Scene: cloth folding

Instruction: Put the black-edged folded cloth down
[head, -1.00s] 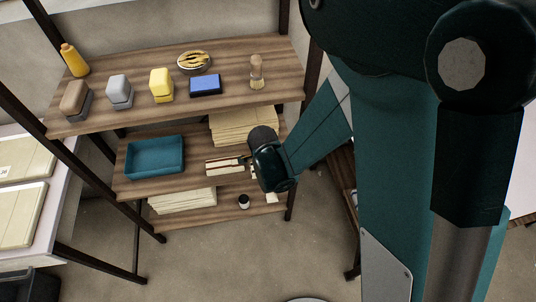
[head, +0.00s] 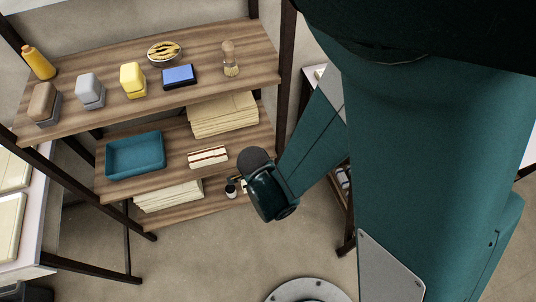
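A folded cloth (head: 208,157) lies flat on the middle shelf, to the right of the teal tray. It is pale with a dark reddish-brown stripe along it; I cannot make out a black edge at this size. My gripper (head: 237,181) is below and to the right of the cloth in the picture, apart from it. Its thin fingers are small and partly hidden by its own rounded dark body, so I cannot tell whether they are open. No cloth shows clearly in them. A pale bit beside the fingers is mostly hidden.
The teal tray (head: 135,155) stands left on the middle shelf (head: 182,143). A pale cloth stack (head: 223,114) lies behind, another (head: 168,195) on the lowest shelf. A small dark-capped bottle (head: 231,190) is close to my fingers. The top shelf (head: 205,55) holds several items.

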